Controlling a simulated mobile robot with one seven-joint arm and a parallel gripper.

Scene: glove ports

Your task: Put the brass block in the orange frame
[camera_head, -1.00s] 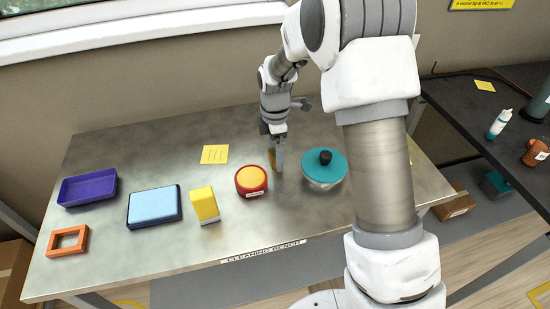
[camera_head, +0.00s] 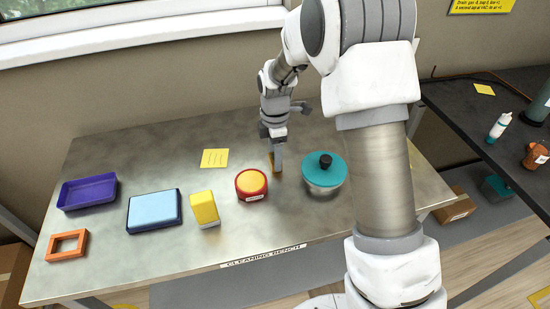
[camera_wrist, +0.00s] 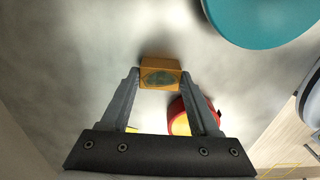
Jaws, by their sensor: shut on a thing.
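The brass block (camera_wrist: 160,73) sits between my two fingertips in the wrist view, with a greenish oval patch on its face. My gripper (camera_wrist: 160,82) is shut on it. In the head view, my gripper (camera_head: 277,166) points down at the bench between the red round container and the teal-lidded pot. Only a small sliver of the block (camera_head: 271,160) shows there beside the fingers. I cannot tell whether the block touches the bench. The orange frame (camera_head: 67,245) lies flat and empty at the bench's front left, far from my gripper.
On the metal bench (camera_head: 120,275) are a purple tray (camera_head: 88,193), a blue pad (camera_head: 154,210), a yellow block (camera_head: 204,208), a red container with yellow top (camera_head: 251,185), a teal-lidded pot (camera_head: 323,174) and a yellow note (camera_head: 215,158). A dark table (camera_head: 470,120) stands right.

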